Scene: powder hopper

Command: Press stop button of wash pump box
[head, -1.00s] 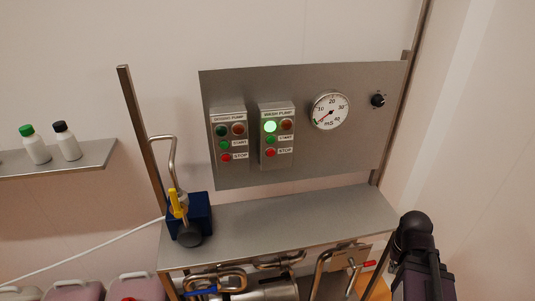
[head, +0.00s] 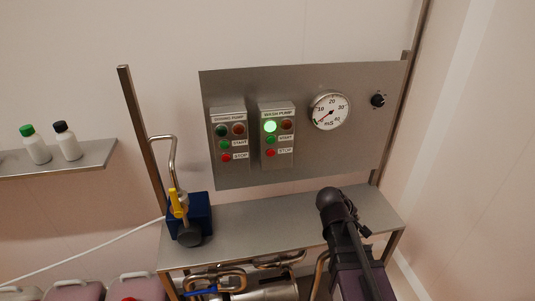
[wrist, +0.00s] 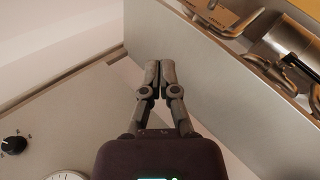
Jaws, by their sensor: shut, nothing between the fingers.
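The wash pump box (head: 262,160) is the right one of two grey boxes on the steel panel in the head view. Its red stop button (head: 271,153) is at the bottom, below the green start button (head: 270,140). Its green lamp (head: 270,126) is lit and the red lamp (head: 287,125) is dark. My gripper (wrist: 159,70) is shut and empty in the wrist view. In the head view my arm is over the right part of the steel shelf, below and right of the box; the fingers cannot be made out there. The wash pump box is not in the wrist view.
The drinks-like left pump box (head: 229,112) stands beside it. A gauge (head: 329,110) and black knob (head: 378,100) are to the right; the knob (wrist: 14,146) also shows in the wrist view. A blue block with bent pipe (head: 200,212) stands on the steel shelf (head: 270,215).

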